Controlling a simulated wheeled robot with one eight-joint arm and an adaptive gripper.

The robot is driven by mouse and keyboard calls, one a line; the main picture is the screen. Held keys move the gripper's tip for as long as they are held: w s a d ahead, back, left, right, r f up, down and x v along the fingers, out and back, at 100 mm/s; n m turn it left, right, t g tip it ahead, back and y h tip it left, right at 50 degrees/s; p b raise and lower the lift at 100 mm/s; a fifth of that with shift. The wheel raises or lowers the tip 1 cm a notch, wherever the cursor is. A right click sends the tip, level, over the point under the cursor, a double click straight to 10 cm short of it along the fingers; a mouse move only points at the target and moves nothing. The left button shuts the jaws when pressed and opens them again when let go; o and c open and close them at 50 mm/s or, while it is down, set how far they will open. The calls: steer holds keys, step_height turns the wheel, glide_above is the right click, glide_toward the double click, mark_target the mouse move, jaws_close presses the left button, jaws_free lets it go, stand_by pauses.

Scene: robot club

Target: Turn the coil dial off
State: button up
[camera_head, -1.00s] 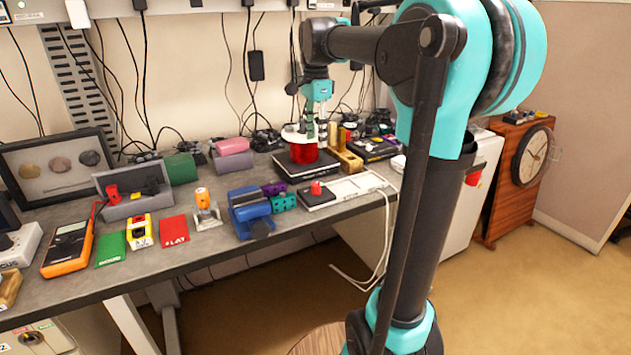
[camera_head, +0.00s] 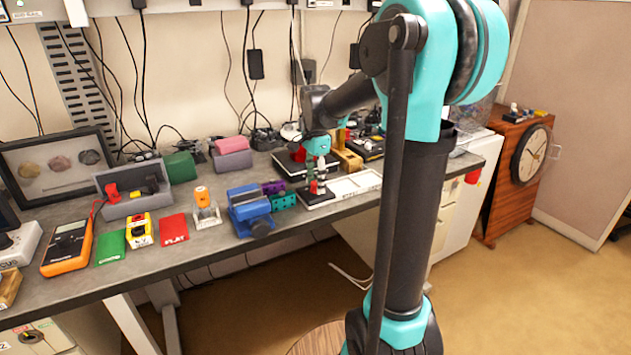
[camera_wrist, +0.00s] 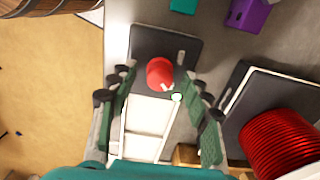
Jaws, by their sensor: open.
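The coil dial (camera_wrist: 160,73) is a red knob with a small white mark, standing on a flat black base (camera_wrist: 140,42). In the head view the dial (camera_head: 314,187) is partly hidden by my gripper, with its black base (camera_head: 318,201) at the bench's front edge. My gripper (camera_wrist: 157,80) is open and points down over the dial. In the wrist view the knob appears between the two green fingertips; I cannot tell if they touch it. The red wound coil (camera_wrist: 280,140) sits on a black plate to the right.
A white frame (camera_head: 357,185) lies right beside the dial's base. A purple block (camera_wrist: 248,14), a teal block (camera_head: 284,201) and a blue vise (camera_head: 247,205) stand close by on the left. Cables hang along the wall behind.

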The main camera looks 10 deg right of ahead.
steer(key=shift+c, duration=0.4)
jaws_close()
steer(key=shift+n, duration=0.4)
steer(key=n, duration=0.3)
steer(key=shift+n, duration=0.3)
steer(key=n, duration=0.4)
steer(key=shift+n, duration=0.3)
steer(key=n, duration=0.4)
steer(key=shift+n, duration=2.4)
